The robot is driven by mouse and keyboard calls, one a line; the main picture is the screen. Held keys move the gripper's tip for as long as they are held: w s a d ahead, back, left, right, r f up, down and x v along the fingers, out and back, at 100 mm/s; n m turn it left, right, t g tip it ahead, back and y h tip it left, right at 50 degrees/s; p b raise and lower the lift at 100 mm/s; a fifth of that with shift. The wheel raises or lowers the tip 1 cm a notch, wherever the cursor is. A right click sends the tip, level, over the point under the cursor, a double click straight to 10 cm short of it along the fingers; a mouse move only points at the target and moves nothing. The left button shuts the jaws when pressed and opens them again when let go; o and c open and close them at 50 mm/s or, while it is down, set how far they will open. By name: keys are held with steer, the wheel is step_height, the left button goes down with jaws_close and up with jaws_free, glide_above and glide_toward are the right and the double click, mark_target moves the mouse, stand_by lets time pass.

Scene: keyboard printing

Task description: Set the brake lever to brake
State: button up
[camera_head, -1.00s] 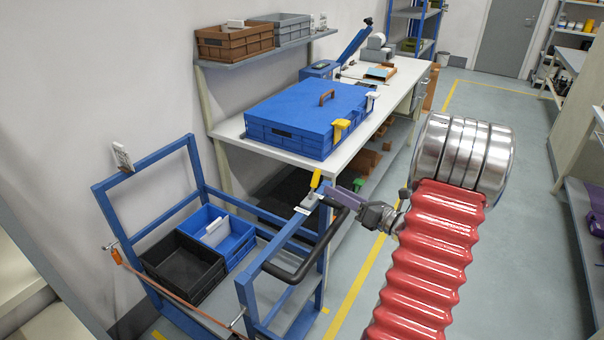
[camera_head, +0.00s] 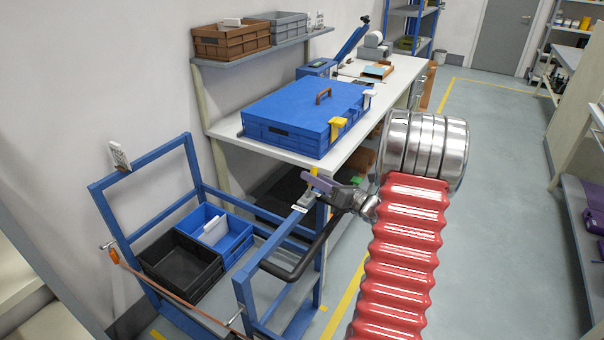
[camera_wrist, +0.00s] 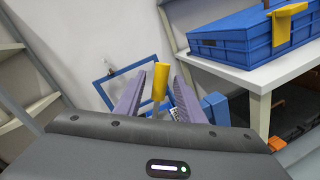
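The brake lever is a yellow handle on a grey mount at the top corner of the blue cart (camera_head: 186,216). In the head view my gripper covers most of it, and a bit of yellow lever (camera_head: 314,172) shows. In the wrist view the yellow lever (camera_wrist: 161,82) stands upright between my two purple fingers. My gripper (camera_head: 308,182) is at the lever; in the wrist view my gripper (camera_wrist: 155,74) is open, with a narrow gap at each side of the lever. A small white label (camera_wrist: 174,114) by its base is partly hidden and unreadable.
A black bar handle (camera_head: 290,272) curves from the cart just below my gripper. The cart holds a black crate (camera_head: 180,268) and a blue crate (camera_head: 236,243). A white-topped bench (camera_head: 226,128) with a blue lidded box (camera_head: 310,110) stands behind. The floor at right is clear.

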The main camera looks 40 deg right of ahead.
steer(key=shift+w+a, duration=0.15)
steer(key=shift+w, duration=1.1)
steer(key=shift+w+a, duration=0.15)
steer(key=shift+w, duration=1.05)
steer(key=shift+c, duration=0.4)
jaws_close()
